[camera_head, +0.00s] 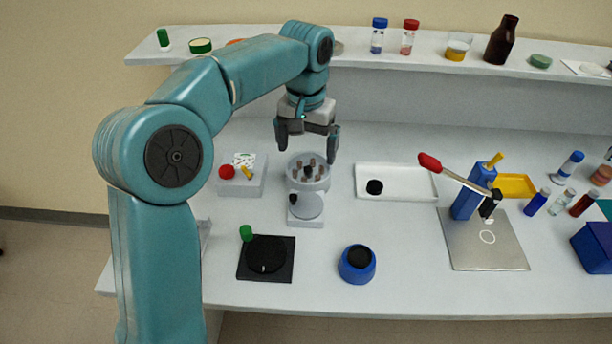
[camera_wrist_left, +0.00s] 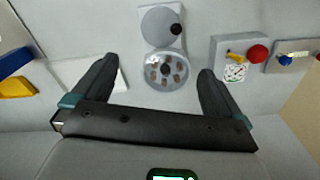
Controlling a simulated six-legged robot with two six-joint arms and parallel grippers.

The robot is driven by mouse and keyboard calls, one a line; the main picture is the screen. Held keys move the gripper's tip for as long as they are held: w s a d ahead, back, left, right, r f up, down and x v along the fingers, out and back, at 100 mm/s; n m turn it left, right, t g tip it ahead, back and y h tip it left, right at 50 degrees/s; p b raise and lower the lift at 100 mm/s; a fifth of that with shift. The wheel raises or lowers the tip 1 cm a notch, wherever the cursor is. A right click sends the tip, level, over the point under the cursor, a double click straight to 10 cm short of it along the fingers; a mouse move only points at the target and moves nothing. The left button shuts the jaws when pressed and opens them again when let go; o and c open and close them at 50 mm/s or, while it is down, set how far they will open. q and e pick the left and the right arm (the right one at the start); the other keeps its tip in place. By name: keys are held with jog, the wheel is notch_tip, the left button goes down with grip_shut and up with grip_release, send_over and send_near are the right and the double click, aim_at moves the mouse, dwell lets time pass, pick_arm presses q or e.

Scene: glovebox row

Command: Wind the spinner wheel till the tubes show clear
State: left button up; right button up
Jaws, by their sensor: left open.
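The spinner has a round pale bowl (camera_head: 309,171) with several brownish tubes (camera_head: 311,172) standing in it. In front of the bowl is its flat grey wheel (camera_head: 308,207) with a small black knob (camera_head: 293,198) at the left of the rim. In the left wrist view the bowl (camera_wrist_left: 166,84), the wheel (camera_wrist_left: 158,27) and the knob (camera_wrist_left: 177,29) all show. My left gripper (camera_head: 306,147) is open and empty, pointing down above the bowl, apart from the wheel and knob. My right gripper is not in view.
A block with a red button (camera_head: 227,171) stands left of the spinner. A black plate with a green-knobbed disc (camera_head: 265,256) and a blue pot (camera_head: 357,265) sit in front. Right are a white tray (camera_head: 410,190) and a red-handled lever press (camera_head: 470,200). A shelf (camera_head: 385,54) runs behind.

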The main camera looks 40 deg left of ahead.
aim_at(306, 202)
pick_arm(q)
notch_tip(306, 202, down, 16)
jog(key=n, duration=0.4)
jog(key=n+p, duration=0.1)
jog(key=n, duration=0.1)
jog(key=shift+w+a+f, duration=0.1)
jog(key=shift+a+f, duration=0.05)
jog(key=shift+f, duration=0.1)
jog(key=c, duration=0.8)
